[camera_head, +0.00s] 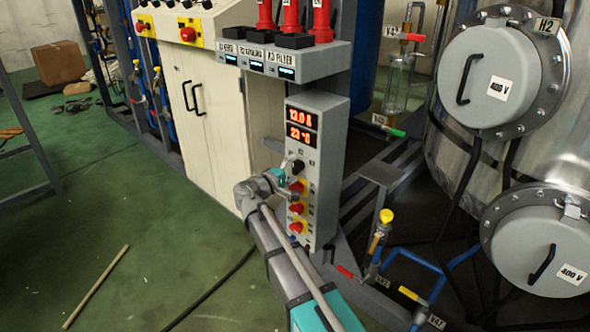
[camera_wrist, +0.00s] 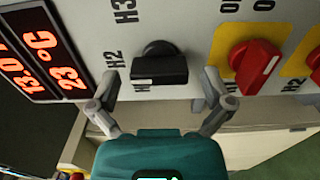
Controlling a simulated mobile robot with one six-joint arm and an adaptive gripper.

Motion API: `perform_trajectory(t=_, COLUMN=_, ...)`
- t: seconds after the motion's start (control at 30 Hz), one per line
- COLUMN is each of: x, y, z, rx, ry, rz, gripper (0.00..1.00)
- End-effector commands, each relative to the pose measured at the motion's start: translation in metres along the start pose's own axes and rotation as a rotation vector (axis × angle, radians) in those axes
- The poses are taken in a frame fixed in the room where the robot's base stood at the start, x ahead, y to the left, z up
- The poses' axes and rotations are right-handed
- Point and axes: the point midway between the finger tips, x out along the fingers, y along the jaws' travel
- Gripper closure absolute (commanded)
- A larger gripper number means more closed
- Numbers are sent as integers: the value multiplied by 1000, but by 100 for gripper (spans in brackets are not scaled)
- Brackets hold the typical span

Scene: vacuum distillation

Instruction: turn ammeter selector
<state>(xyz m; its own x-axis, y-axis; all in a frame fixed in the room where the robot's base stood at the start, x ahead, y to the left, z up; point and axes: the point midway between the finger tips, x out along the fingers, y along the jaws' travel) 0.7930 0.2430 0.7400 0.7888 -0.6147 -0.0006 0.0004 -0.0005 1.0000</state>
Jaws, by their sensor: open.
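The ammeter selector appears to be the black rotary knob (camera_wrist: 158,66) labelled H2, on the face of the grey control box (camera_head: 326,190). In the head view the knob (camera_head: 297,166) sits below two red displays and above the red knobs. In the wrist view my gripper (camera_wrist: 160,76) is open, with one finger to each side of the black knob. A gap shows between each finger and the knob; contact is not visible. In the head view my gripper (camera_head: 282,178) is at the box's front, its fingers hard to make out.
The upper display (camera_head: 302,118) reads about 13.0 A and the lower display (camera_head: 301,136) 23 °C. A red knob (camera_wrist: 254,66) on a yellow plate stands close beside my right-hand finger. A white cabinet (camera_head: 215,120) stands left of the box, a yellow-handled valve (camera_head: 386,216) right.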

Motion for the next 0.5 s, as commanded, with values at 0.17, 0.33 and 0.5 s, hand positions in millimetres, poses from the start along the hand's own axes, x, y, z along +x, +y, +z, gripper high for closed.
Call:
perform_trajectory(t=0.17, x=-13, y=0, z=0, rx=0, ry=2, rz=0, gripper=0)
perform_trajectory(t=0.33, x=-35, y=0, z=1, rx=0, ry=3, rz=0, gripper=0)
perform_trajectory(t=0.5, x=-62, y=0, z=1, rx=0, ry=2, rz=0, gripper=0)
